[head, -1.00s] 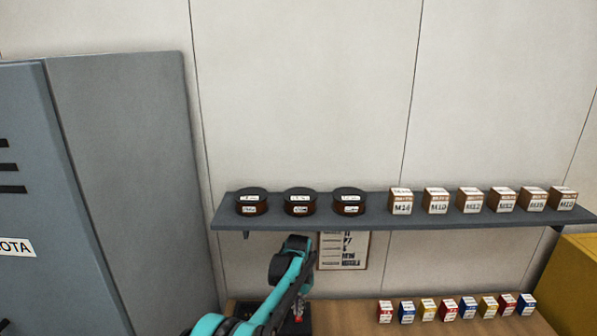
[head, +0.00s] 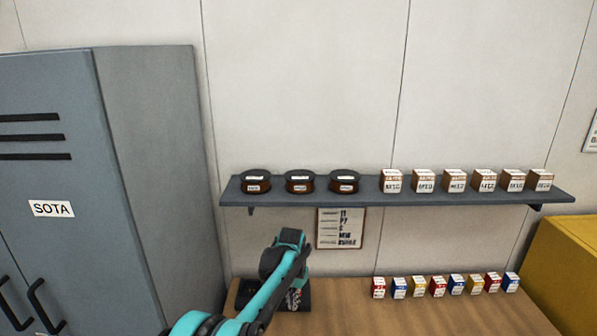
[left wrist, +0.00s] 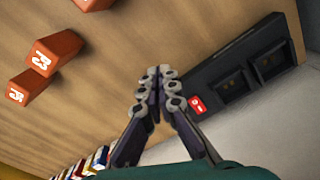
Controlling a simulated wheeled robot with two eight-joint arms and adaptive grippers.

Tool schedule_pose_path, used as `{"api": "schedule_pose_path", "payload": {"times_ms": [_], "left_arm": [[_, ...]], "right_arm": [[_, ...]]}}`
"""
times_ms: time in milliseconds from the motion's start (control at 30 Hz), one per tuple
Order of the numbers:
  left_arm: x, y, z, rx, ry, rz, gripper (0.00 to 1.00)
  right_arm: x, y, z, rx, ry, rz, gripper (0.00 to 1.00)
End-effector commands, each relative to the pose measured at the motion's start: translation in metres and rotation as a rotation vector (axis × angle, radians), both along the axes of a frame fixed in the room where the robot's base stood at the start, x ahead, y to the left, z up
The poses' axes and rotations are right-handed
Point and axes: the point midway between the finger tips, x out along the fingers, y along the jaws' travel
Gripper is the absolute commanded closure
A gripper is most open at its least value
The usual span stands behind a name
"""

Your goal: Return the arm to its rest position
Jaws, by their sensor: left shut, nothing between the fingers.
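My left arm comes in from the bottom left in the head view, its teal links raised over the bench. My left gripper (head: 293,299) points down over the back left of the wooden bench, in front of a dark device. In the left wrist view the gripper (left wrist: 160,75) has its fingertips together, with nothing between them. The dark device (left wrist: 235,65) with two sockets and a red label lies right of the fingers there. My right arm and gripper are not in view.
A shelf (head: 400,198) above the bench (head: 400,315) holds dark round tins and labelled boxes. Small coloured boxes (head: 438,287) stand in a row on the bench. Orange blocks (left wrist: 57,47) show in the left wrist view. A grey locker (head: 60,180) stands left, a yellow cabinet (head: 565,262) right.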

Motion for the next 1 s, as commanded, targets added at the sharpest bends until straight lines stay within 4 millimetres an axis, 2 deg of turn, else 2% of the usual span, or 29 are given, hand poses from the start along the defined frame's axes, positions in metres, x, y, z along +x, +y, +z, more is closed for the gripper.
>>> {"api": "schedule_pose_path", "payload": {"times_ms": [267, 433, 600, 733, 867, 1000], "left_arm": [[-0.025, 0.025, 0.031, -0.015, -0.061, 0.054, 1.0], [-0.057, 0.049, 0.055, -0.033, -0.124, 0.108, 1.0], [-0.111, 0.08, 0.073, -0.056, -0.212, 0.184, 1.0], [-0.157, 0.102, 0.076, -0.074, -0.28, 0.242, 1.0], [-0.205, 0.121, 0.067, -0.091, -0.349, 0.298, 1.0], [-0.255, 0.138, 0.045, -0.111, -0.422, 0.359, 1.0]], "right_arm": [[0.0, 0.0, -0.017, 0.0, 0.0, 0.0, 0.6], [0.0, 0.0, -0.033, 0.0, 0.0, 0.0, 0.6], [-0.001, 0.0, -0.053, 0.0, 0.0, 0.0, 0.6], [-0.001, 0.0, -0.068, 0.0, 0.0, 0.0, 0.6], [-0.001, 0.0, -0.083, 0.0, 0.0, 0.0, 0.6], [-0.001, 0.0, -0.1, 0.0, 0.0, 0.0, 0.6]]}}
